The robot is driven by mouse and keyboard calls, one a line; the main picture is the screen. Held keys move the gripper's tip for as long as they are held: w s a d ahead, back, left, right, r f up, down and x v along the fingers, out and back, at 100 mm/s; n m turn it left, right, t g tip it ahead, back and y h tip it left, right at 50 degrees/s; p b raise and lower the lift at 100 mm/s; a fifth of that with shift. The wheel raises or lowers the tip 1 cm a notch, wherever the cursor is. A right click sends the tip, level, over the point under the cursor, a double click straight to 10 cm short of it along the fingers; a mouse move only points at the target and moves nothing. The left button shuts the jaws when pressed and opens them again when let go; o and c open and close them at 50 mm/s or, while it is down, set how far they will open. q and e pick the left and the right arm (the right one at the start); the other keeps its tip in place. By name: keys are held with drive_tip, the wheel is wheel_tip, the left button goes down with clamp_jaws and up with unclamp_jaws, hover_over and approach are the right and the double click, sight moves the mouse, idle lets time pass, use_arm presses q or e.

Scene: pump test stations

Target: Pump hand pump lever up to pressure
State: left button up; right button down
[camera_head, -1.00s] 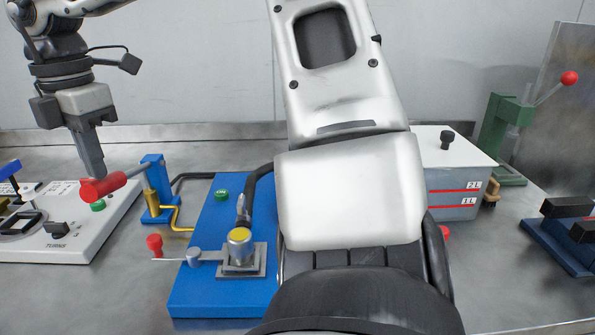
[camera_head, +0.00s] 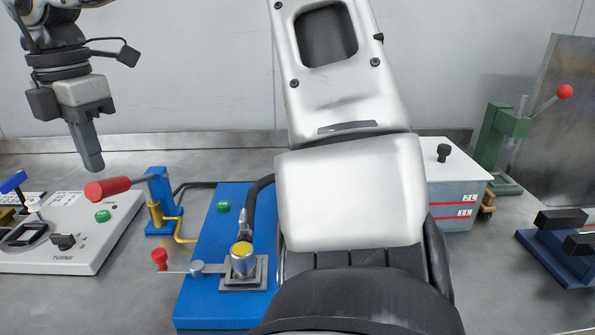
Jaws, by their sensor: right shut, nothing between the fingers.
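The hand pump (camera_head: 158,190) is a blue block with a yellow cylinder on its left side, standing left of the blue plate. Its lever, with a red grip (camera_head: 108,188), points left and slopes slightly down toward the grip. My right gripper (camera_head: 94,168) is shut and empty. Its fingertips point down just above the red grip, with a small gap in the picture. A gauge-like fitting with a yellow top (camera_head: 242,249) sits on the blue plate (camera_head: 207,285). My left gripper is not in view. My large white arm link hides the middle.
A white panel box (camera_head: 75,235) with switches stands at the left, under the lever grip. A grey tank (camera_head: 455,205) with red level lines, a green press (camera_head: 500,138) and a dark blue vise (camera_head: 555,240) stand at the right. A small red-knobbed lever (camera_head: 160,257) projects left from the blue plate.

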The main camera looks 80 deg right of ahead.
drive_tip(key=shift+r+p, duration=1.95)
drive_tip(key=shift+r, duration=0.6)
drive_tip(key=shift+f, duration=0.15)
